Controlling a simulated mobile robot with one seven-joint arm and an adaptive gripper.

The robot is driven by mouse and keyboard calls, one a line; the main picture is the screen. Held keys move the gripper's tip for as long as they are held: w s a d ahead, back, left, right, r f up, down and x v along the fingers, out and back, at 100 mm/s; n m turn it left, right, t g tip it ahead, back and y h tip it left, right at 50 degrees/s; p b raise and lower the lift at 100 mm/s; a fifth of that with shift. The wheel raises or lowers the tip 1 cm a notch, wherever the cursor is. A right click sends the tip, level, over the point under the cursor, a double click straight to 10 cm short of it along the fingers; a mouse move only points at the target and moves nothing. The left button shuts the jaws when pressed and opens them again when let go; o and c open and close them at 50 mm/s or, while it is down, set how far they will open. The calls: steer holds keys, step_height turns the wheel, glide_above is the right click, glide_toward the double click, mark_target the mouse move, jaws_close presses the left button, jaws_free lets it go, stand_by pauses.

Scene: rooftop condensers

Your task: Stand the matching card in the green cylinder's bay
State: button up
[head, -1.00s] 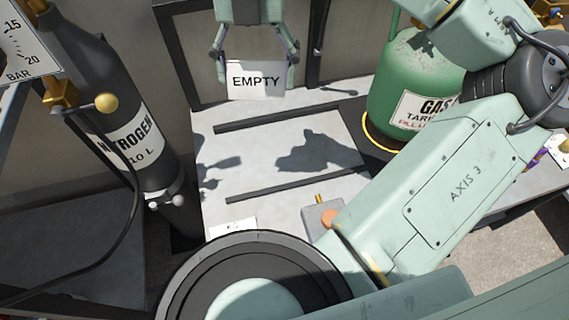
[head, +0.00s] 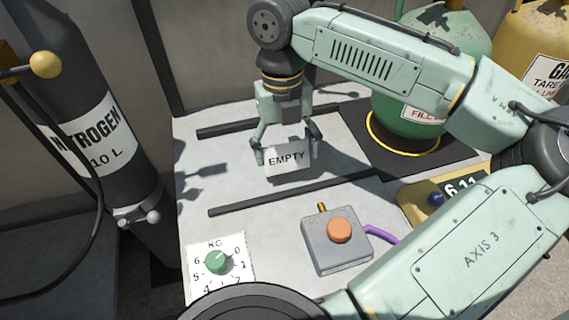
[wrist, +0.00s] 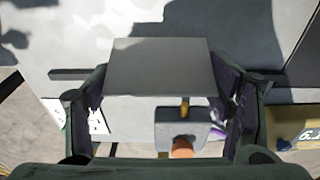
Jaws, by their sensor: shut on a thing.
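My gripper (head: 287,150) is shut on a white card (head: 288,160) lettered EMPTY. The card is a little tilted in the head view and hangs between the two fingers, between two dark rails. I cannot tell whether its lower edge touches the bench. In the wrist view the card (wrist: 158,80) shows its plain grey back between the fingers. The green cylinder (head: 415,75) stands at the right on a dark plate (head: 385,160), partly hidden by my arm. Its label shows only in part.
A grey box with an orange button (head: 339,230) and a dial plate with a green knob (head: 218,263) are at the bench front. A yellow readout (head: 430,200) showing 6.11 is at the right. A nitrogen cylinder (head: 85,130) stands left, a yellow cylinder (head: 530,60) far right.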

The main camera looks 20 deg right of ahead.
mark_target(285, 162)
steer(key=shift+f+b, duration=0.55)
steer(key=shift+f, duration=1.4)
steer(key=shift+f, duration=0.1)
steer(key=o, duration=1.1)
steer(key=shift+o, duration=0.2)
steer(key=r+p, duration=0.1)
steer(key=r, duration=0.3)
steer(key=w+r+p, duration=0.1)
steer(key=r, duration=0.3)
steer(key=r+p, duration=0.1)
steer(key=r, duration=0.3)
steer(key=shift+w+r+p, duration=0.1)
steer(key=shift+w+p, duration=0.1)
steer(key=shift+p, duration=0.2)
